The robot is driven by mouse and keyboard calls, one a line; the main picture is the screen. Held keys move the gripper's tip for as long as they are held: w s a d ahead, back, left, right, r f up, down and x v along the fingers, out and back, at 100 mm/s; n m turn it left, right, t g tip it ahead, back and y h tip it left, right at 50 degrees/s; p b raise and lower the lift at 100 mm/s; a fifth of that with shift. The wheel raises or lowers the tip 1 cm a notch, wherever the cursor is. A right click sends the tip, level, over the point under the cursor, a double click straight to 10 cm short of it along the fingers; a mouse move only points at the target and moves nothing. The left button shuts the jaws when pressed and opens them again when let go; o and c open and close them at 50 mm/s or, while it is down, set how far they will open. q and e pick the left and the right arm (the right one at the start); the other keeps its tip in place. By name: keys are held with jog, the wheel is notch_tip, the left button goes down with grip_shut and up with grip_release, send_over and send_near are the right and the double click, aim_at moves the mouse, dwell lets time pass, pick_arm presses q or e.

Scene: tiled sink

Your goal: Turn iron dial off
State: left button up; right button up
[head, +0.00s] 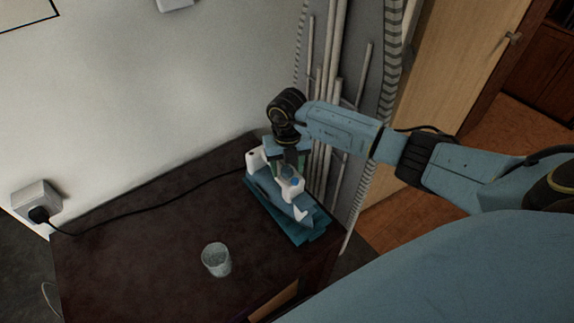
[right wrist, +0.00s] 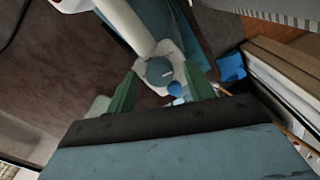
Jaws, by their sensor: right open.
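A white and teal iron (head: 301,212) sits on a flat teal base (head: 300,236) at the right end of the dark table. Its round blue-grey dial (right wrist: 159,70) shows between my fingers in the right wrist view; the dial also shows in the head view (head: 291,184). My right gripper (right wrist: 160,76) is open, with one green finger on each side of the dial. I cannot tell whether either finger touches it. In the head view the right gripper (head: 292,166) is over the iron and hides part of it. My left gripper is not in view.
A clear glass (head: 216,260) stands near the middle of the dark table (head: 150,245). A black cord runs from the iron to a wall plug (head: 38,214) at left. Pale pipes (head: 325,110) stand close behind and right of the iron.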

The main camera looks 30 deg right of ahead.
jog(key=shift+c, duration=0.3)
jog(key=c, duration=0.9)
jog(key=shift+n, duration=0.3)
jog(key=n+b, duration=0.1)
jog(key=n, duration=0.1)
jog(key=shift+n, duration=0.3)
jog(key=n+b, duration=0.2)
jog(key=n, duration=0.1)
jog(key=shift+n, duration=0.4)
jog(key=n+b, duration=0.2)
jog(key=n, duration=0.2)
jog(key=shift+n+b, duration=0.65)
jog(key=shift+n, duration=0.75)
